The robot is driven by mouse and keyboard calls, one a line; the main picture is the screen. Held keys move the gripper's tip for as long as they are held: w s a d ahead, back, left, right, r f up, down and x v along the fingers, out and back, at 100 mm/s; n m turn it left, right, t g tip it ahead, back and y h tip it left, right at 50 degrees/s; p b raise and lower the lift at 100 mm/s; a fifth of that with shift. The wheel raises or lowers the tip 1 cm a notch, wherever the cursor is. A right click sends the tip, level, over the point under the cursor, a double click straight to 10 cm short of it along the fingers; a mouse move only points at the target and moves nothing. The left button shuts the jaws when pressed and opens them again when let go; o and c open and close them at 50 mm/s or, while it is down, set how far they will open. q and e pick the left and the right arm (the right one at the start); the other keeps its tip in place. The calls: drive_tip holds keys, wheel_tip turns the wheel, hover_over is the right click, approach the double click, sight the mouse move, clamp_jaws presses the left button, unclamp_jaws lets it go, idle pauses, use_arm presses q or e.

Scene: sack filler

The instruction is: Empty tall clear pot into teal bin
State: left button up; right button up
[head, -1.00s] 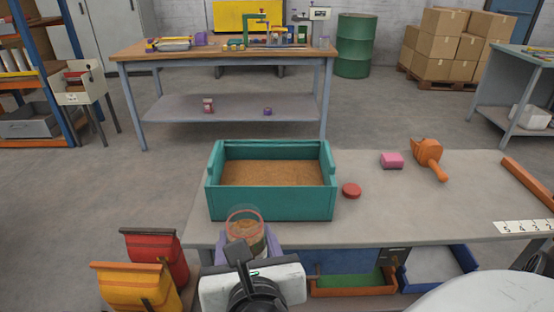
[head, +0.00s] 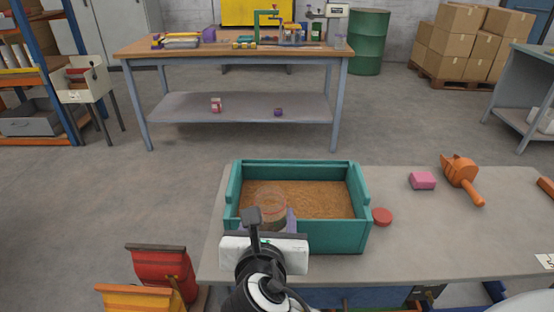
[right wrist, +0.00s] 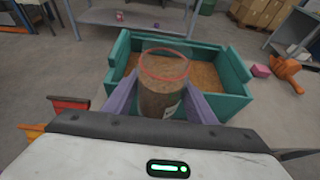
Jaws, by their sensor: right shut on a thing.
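The teal bin (head: 335,236) stands at the left end of the near table and holds a layer of brown grainy material. The tall clear pot (right wrist: 162,91) has a red rim and is largely filled with brown material. It looks upright. My right gripper (right wrist: 164,105) is shut on the pot, with a purple finger on each side. In the head view the pot (head: 270,200) shows at the bin's near left side, partly hidden by my right gripper (head: 272,222). I cannot tell whether the pot touches the bin. My left gripper is not in view.
A red disc (head: 382,216) lies right of the bin. A pink block (head: 422,180) and an orange scoop-like tool (head: 462,178) lie farther right. Red (head: 162,270) and yellow (head: 140,298) sacks are at lower left. The table (head: 430,235) is clear in front.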

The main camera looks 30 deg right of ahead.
use_arm(q)
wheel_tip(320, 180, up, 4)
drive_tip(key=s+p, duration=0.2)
drive_tip(key=p, duration=0.3)
use_arm(e)
drive_tip(key=w+d+f+m+g+y, duration=0.2)
drive_tip(key=w+d+f+m+y, duration=0.1)
drive_tip(key=w+d+m+y, duration=0.65)
use_arm(q)
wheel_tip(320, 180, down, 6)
drive_tip(key=b, duration=0.6)
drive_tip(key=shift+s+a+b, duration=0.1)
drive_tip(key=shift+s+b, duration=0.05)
drive_tip(key=shift+b, duration=0.25)
use_arm(e)
drive_tip(key=r+m+t+y, duration=0.1)
drive_tip(key=y, duration=0.1)
drive_tip(key=w+r+m+t+y, duration=0.1)
drive_tip(key=m+y, duration=0.1)
drive_tip(key=w+d+r+m+y, duration=0.1)
drive_tip(key=r+m+y, duration=0.1)
drive_tip(key=y, duration=0.1)
drive_tip(key=shift+t, duration=0.4)
